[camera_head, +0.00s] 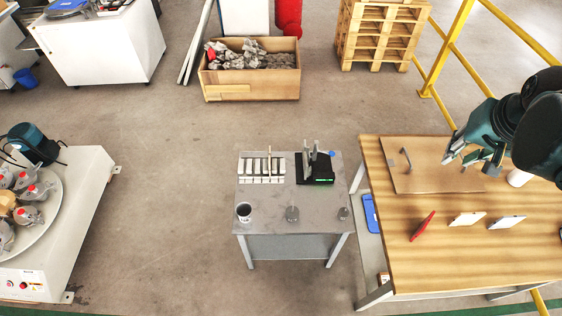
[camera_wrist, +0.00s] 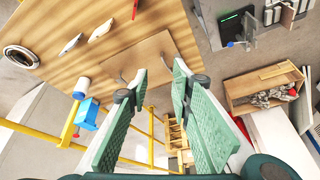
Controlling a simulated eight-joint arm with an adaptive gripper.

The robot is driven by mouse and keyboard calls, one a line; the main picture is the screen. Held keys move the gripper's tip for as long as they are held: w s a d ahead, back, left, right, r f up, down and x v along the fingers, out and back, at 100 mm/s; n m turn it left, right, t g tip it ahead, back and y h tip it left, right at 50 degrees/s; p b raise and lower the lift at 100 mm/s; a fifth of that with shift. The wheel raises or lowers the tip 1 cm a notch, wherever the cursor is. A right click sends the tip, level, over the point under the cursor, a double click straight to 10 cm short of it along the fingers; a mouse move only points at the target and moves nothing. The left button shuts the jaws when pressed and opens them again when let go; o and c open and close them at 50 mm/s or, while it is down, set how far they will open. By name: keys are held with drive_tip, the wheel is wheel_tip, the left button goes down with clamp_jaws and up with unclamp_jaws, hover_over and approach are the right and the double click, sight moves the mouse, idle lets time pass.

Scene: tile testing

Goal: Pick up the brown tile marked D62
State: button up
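No D62 marking is readable in either view. A thin tan piece (camera_head: 269,153) stands taller among white tiles in a rack (camera_head: 247,180) on the grey table; I cannot tell whether it is the brown tile. My gripper (camera_head: 468,158) is above the back of this table, over a brown board with a handle (camera_head: 420,175). In the wrist view my gripper (camera_wrist: 158,78) has its green fingers apart, with nothing between them.
The grey table (camera_head: 265,205) also bears a black device (camera_head: 316,175) and a dark cup (camera_head: 244,211). A yellow railing (camera_head: 452,48) runs behind the wooden table. A wooden crate of rubble (camera_head: 250,92) and pallets (camera_head: 382,35) stand on the floor farther back.

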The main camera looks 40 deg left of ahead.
drive_tip(key=w+a+f+n+g, duration=0.1)
drive_tip(key=a+f, duration=0.4)
drive_tip(key=a, duration=0.6)
drive_tip(key=w+a+f+n+g, duration=0.15)
drive_tip(key=a+f, duration=0.25)
drive_tip(key=a, duration=0.7)
drive_tip(key=w+a+f+n, duration=0.1)
drive_tip(key=a+f, duration=0.4)
drive_tip(key=a, duration=0.6)
drive_tip(key=s+a+f, duration=0.4)
drive_tip(key=a+f, duration=0.3)
drive_tip(key=a, duration=0.1)
drive_tip(key=s+a+f+n+g+h, duration=0.1)
drive_tip(key=s+a+f, duration=0.4)
drive_tip(key=a+f, duration=0.3)
drive_tip(key=s+a+f+n, duration=0.1)
drive_tip(key=s+a+f, duration=0.3)
drive_tip(key=a+f, duration=0.4)
drive_tip(key=shift+s+a+f+g+h, duration=0.15)
drive_tip(key=shift+s+a+g, duration=0.05)
drive_tip(key=shift+a, duration=0.2)
drive_tip(key=shift+s+a+f+g+h, duration=0.1)
drive_tip(key=shift+s+a+g+h, duration=0.1)
drive_tip(key=shift+a, duration=0.2)
drive_tip(key=shift+f, duration=1.25)
